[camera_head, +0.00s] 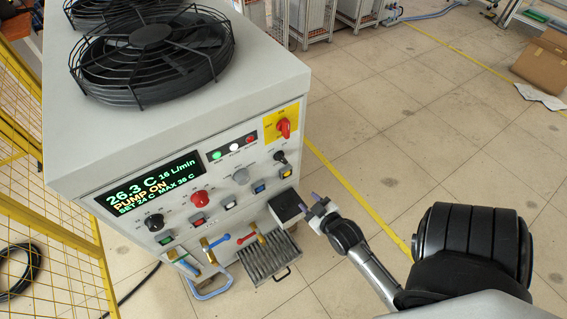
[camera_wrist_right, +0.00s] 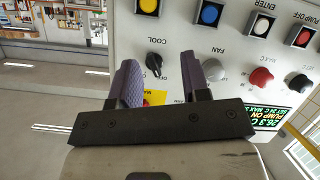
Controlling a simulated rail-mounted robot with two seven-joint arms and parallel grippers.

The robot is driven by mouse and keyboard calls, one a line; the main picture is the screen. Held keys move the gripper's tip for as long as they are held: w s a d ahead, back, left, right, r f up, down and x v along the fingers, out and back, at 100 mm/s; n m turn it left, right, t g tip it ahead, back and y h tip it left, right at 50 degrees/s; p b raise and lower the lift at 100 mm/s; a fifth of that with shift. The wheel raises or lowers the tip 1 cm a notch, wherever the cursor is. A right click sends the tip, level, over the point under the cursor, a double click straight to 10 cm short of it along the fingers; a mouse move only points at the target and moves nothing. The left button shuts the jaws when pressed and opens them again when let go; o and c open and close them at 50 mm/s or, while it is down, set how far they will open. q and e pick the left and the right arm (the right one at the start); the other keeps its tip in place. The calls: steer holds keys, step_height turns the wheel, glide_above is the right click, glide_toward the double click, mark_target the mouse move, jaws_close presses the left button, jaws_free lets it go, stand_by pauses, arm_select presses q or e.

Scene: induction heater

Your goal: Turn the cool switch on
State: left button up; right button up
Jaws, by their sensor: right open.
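In the right wrist view the black knob (camera_wrist_right: 154,63), labelled COOL, appears between and beyond my fingertips, with the panel upside down. My right gripper (camera_head: 310,201) is in front of the panel, lower and to the right of the knob, and apart from it. In the right wrist view its two purple-padded fingers (camera_wrist_right: 160,73) are spread with nothing between them. My left gripper is not in view.
The panel also carries a red rotary switch (camera_head: 284,127) on a yellow plate, a grey fan knob (camera_head: 241,176), a red knob (camera_head: 199,198) and a lit display (camera_head: 150,184).

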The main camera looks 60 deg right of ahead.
mark_target(283, 161)
step_height(283, 161, up, 6)
steer(key=w+n+t+h, duration=0.1)
steer(key=n+t+h, duration=0.1)
steer(key=t, duration=0.2)
steer(key=x, duration=0.4)
steer(key=b+x, duration=0.1)
steer(key=x, duration=0.8)
steer(key=shift+f, duration=0.35)
steer(key=shift+w+d+b, duration=0.2)
steer(key=shift+w+b, duration=0.1)
steer(key=shift+w, duration=0.1)
jaws_close()
